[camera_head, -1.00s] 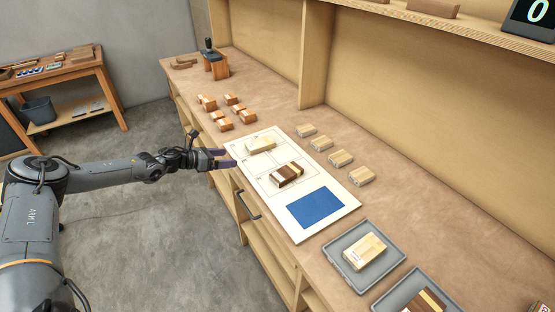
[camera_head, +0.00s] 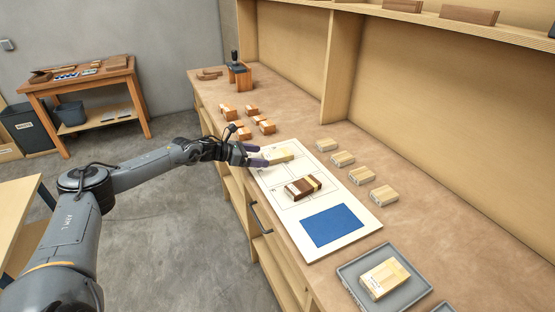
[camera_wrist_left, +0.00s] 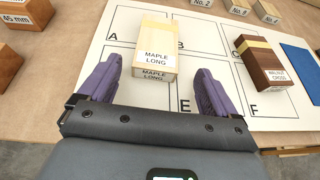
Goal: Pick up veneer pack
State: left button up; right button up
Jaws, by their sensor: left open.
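A pale veneer pack labelled MAPLE LONG (camera_head: 282,154) lies on the white lettered board (camera_head: 352,222); it also shows in the left wrist view (camera_wrist_left: 155,42). My left gripper (camera_head: 264,155) is open at board height. In the left wrist view its purple fingers (camera_wrist_left: 158,80) stand on either side of the pack's near end, with a gap on each side. A dark-and-pale striped pack labelled WALNUT CROSS (camera_head: 302,187) lies on the board to the right; it also shows in the left wrist view (camera_wrist_left: 264,64). My right gripper is not in view.
A blue rectangle (camera_head: 332,225) covers the board's near end. Several pale numbered blocks (camera_head: 361,175) line its right side. Several orange-brown blocks (camera_head: 245,132) stand beyond its far end. A grey tray (camera_head: 349,277) holds a pale block at the lower right. A shelf wall rises behind the bench.

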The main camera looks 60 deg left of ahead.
aim_at(272, 155)
pick_arm(q)
jog(key=shift+w, duration=0.3)
jog(key=shift+w+d+f+b, duration=0.15)
jog(key=shift+w+b, duration=0.2)
jog(key=shift+w, duration=0.9)
jog(key=shift+x, duration=1.2)
jog(key=c, duration=1.1)
